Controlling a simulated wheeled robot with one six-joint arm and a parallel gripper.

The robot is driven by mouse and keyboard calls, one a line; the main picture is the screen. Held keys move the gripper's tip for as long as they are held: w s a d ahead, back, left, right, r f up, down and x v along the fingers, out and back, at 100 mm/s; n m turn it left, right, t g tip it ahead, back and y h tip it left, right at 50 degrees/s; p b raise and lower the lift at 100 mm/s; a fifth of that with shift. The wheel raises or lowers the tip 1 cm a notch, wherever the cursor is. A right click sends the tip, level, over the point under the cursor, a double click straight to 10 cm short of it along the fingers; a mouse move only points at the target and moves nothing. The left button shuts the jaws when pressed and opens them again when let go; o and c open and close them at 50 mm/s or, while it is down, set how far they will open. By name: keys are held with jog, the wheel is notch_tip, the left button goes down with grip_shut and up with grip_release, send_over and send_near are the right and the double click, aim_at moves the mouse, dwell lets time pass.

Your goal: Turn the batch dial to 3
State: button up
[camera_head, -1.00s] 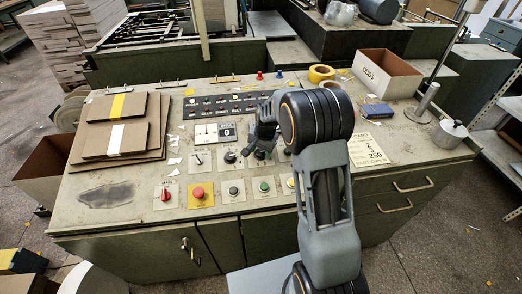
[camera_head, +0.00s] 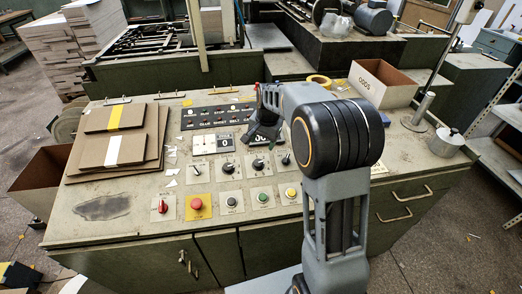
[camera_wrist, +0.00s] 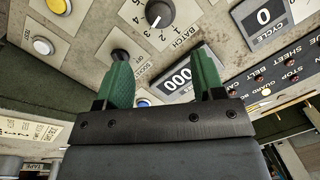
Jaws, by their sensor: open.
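The batch dial (camera_wrist: 160,13) is a round dark knob with a white pointer mark at the top of the wrist view. The word BATCH and small numerals are printed beside it. The pointer faces the numerals, but I cannot tell exactly which one. In the head view the dial (camera_head: 258,164) appears to be the knob below the dark counter, near my gripper. My gripper (camera_wrist: 163,75) is open, with its two green fingers apart and nothing between them. The dial lies beyond the fingertips, apart from them. In the head view my gripper (camera_head: 262,135) is partly hidden by my arm.
Other knobs stand close by, including a dark one (camera_wrist: 120,52) beside the left finger. A 000 counter (camera_wrist: 178,82) lies between the fingers' lines, and a cycle counter (camera_wrist: 268,16) to the right. A red button (camera_head: 197,203) and cardboard sheets (camera_head: 95,155) are further left.

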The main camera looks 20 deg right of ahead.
jog(key=shift+s+d+r, duration=0.1)
jog(key=shift+s+r, duration=0.1)
jog(key=shift+r, duration=1.2)
jog(key=s+a+r+n+t+h, duration=0.1)
jog(key=s+n, duration=0.7)
jog(key=s, duration=1.5)
jog(key=shift+a+r+t+p, duration=0.3)
jog(key=shift+a+r+t, duration=0.2)
jog(key=shift+t, duration=0.2)
jog(key=shift+c, duration=0.3)
